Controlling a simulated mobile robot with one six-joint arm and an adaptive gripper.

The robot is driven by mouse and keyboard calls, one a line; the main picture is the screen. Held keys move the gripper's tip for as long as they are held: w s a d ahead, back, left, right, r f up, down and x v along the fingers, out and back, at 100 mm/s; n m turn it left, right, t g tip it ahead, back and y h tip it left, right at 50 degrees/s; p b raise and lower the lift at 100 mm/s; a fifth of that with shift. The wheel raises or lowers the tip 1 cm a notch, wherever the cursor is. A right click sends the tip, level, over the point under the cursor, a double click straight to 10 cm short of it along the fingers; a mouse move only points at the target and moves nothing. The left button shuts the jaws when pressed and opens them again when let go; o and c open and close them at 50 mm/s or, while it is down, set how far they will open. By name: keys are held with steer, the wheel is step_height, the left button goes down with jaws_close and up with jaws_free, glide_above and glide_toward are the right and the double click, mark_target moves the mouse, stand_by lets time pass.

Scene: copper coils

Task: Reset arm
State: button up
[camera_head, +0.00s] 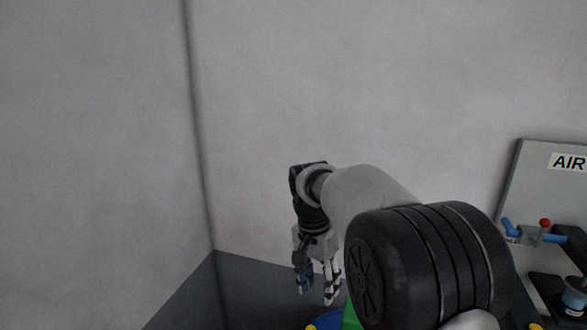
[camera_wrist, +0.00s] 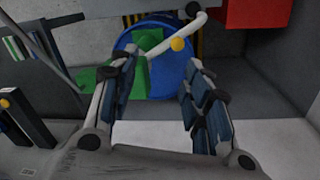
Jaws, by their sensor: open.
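My gripper (camera_head: 318,290) hangs from my raised arm in the head view, with its fingers pointing down and spread apart. In the wrist view my gripper (camera_wrist: 160,95) is open, with nothing between its blue-padded fingers. My arm's large dark joint hides much of the lower right in the head view.
A blue round object (camera_wrist: 168,72) with green parts (camera_wrist: 118,74) and a yellow knob lies beyond my fingers. A red box (camera_wrist: 252,14) is at the upper right. In the head view, a panel marked AIR (camera_head: 545,185) stands at right; grey walls (camera_head: 300,80) meet in a corner.

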steer(key=s+d+r+n+t, duration=0.2)
steer(key=s+d+r, duration=0.2)
steer(key=s+r, duration=0.45)
steer(key=s+d+f+n+t+b, duration=0.1)
steer(key=s+d+f+n, duration=0.1)
steer(key=s, duration=0.8)
steer(key=s+d+f+n+t+y+b, duration=0.1)
steer(key=s+d+f+n+t, duration=0.1)
steer(key=s, duration=0.9)
steer(key=shift+s+d+f+n, duration=0.2)
steer(key=shift+s+f+n, duration=0.05)
steer(key=shift+f+n, duration=0.55)
steer(key=shift+f, duration=0.15)
